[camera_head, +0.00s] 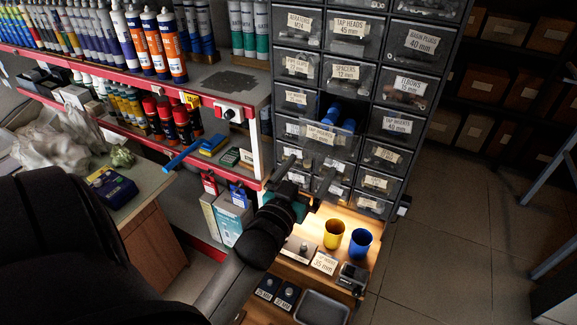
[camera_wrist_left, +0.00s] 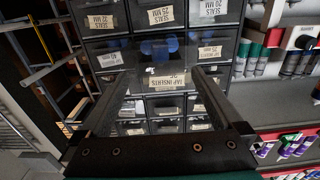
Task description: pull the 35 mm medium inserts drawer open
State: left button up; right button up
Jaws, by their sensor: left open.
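A clear-fronted drawer (camera_head: 345,142) in the middle column of the dark cabinet stands out from its neighbours. Blue parts (camera_head: 332,113) show inside it, and its front has a tap-inserts label (camera_head: 321,134); the size is too small to read surely. In the left wrist view the same label (camera_wrist_left: 166,81) lies between the fingers, with the blue parts (camera_wrist_left: 158,48) beyond. My left gripper (camera_head: 308,168) is open just below that drawer in the head view. In the wrist view its two fingers (camera_wrist_left: 160,88) stand apart, with nothing gripped. Contact with the drawer cannot be told. My right gripper is out of view.
Closed labelled drawers (camera_head: 346,72) surround the open one. Below is a lit wooden bench (camera_head: 318,220) with a yellow cup (camera_head: 334,234), a blue cup (camera_head: 360,243) and a 35 mm card (camera_head: 325,263). A red-edged shelf (camera_head: 240,112) stands left. The floor at right is clear.

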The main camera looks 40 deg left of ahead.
pick_arm(q)
jog(key=v, duration=1)
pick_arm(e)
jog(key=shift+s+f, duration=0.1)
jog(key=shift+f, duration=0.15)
pick_arm(q)
jog(key=shift+s, duration=0.2)
